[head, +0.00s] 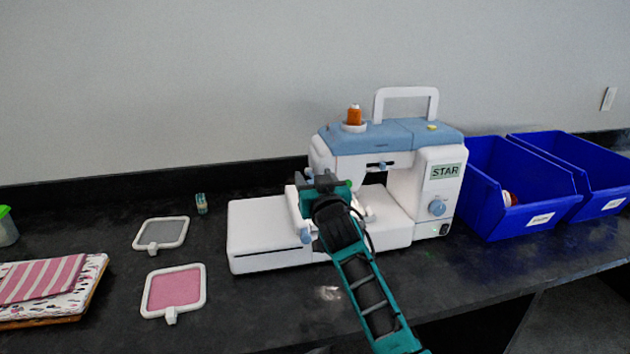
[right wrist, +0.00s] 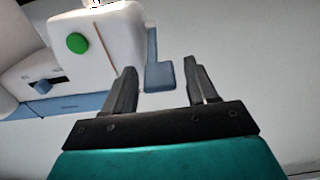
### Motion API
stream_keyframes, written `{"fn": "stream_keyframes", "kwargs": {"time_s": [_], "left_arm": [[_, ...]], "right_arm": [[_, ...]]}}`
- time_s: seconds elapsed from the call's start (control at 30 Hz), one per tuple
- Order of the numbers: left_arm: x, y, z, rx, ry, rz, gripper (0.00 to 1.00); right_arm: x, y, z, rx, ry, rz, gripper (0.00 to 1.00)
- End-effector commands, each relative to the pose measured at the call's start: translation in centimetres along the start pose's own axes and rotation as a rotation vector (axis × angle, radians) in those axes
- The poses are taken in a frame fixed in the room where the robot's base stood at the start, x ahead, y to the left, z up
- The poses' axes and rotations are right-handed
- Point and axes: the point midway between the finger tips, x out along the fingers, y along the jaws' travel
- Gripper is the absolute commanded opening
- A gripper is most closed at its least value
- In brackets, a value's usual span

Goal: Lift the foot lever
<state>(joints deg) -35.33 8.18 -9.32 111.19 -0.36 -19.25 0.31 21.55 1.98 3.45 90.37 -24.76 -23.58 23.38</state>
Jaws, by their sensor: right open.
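The white and blue sewing machine (head: 440,155) stands upright on the dark counter. My right gripper (head: 324,182) is in front of its needle head and hides much of that part. In the right wrist view, a blue lever (right wrist: 158,75) sticks out beside the white housing, seen from close up. It shows between the spread fingers of my right gripper (right wrist: 160,66), nearer the left finger. I take it for the foot lever. I cannot tell whether a finger touches it. The right gripper is open and holds nothing. My left gripper is not in view.
Two blue bins (head: 477,210) stand right of the machine. Left of it lie a pink-filled frame (head: 174,289), a grey-filled frame (head: 161,233), a small spool (head: 201,204) and folded fabric (head: 45,280). The wall is close behind the counter.

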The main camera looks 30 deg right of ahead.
Motion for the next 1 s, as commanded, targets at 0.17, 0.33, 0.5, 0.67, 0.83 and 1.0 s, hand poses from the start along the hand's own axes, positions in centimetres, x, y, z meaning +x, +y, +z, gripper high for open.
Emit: {"fn": "stream_keyframes", "kwargs": {"time_s": [0.17, 0.33, 0.5, 0.67, 0.83, 1.0], "left_arm": [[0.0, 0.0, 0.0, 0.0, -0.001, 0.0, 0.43], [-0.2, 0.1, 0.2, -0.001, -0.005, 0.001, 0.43], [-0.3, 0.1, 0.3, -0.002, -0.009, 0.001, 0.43], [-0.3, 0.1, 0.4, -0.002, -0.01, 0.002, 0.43], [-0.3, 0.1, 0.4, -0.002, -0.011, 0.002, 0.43], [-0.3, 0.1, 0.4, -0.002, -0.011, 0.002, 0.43]], "right_arm": [[-0.2, -0.1, 0.2, 0.001, -0.005, -0.001, 0.57], [-1.5, -0.1, 0.3, 0.001, -0.006, -0.002, 0.57], [-4.5, -0.1, 0.3, 0.002, -0.006, -0.002, 0.57], [-7.7, -0.1, 0.3, 0.002, -0.006, -0.001, 0.57], [-10.6, 0.0, 0.2, 0.002, -0.004, -0.001, 0.57], [-12.4, 0.0, 0.1, 0.0, -0.003, -0.001, 0.57]]}}
